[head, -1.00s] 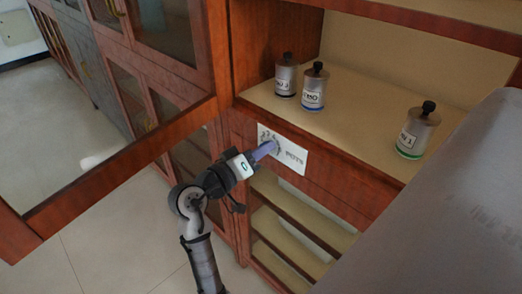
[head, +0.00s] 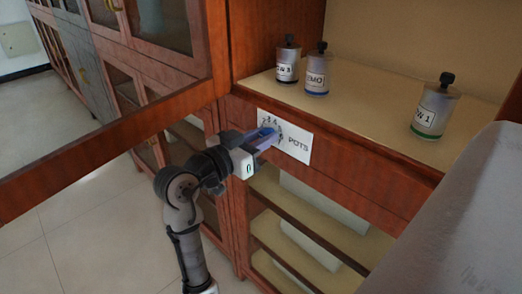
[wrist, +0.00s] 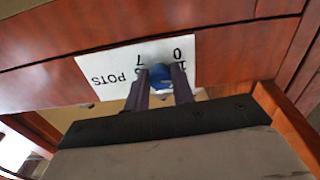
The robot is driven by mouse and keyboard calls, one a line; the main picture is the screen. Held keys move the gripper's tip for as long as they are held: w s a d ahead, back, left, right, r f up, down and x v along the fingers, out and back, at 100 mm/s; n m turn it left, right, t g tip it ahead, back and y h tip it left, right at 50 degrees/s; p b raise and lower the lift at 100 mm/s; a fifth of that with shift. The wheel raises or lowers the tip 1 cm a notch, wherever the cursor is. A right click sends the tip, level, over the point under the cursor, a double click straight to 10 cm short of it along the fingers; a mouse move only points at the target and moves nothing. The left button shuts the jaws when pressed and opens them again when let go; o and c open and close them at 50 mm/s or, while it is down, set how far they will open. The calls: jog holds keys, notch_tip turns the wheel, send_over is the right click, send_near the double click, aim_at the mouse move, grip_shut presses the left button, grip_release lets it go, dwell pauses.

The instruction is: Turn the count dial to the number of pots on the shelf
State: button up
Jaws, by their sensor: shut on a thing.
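A white plate (head: 305,153) marked POTS with a ring of numbers is on the red-brown front below the shelf. Its blue dial knob (wrist: 160,76) shows in the wrist view between my fingers. My gripper (head: 268,136) is shut on the knob; it also shows in the wrist view (wrist: 160,88). The fingers hide part of the numbers, and I cannot tell where the dial points. On the shelf (head: 375,120) stand three grey pots with black top knobs: a black-banded pot (head: 288,62), a blue-banded pot (head: 317,72) and a green-banded pot (head: 432,108).
An open cabinet door frame (head: 110,140) reaches across the left. Lower open shelves (head: 310,215) lie below the plate. A large grey surface (head: 450,220) fills the lower right and covers part of the shelf front. Tiled floor (head: 90,235) is clear at the lower left.

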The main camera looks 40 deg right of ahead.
jog(key=shift+f+m+b, duration=0.1)
jog(key=shift+m+b, duration=6.15)
jog(key=shift+m, duration=0.25)
jog(key=o, duration=1)
jog(key=s+a, duration=0.1)
jog(key=a, duration=1.3)
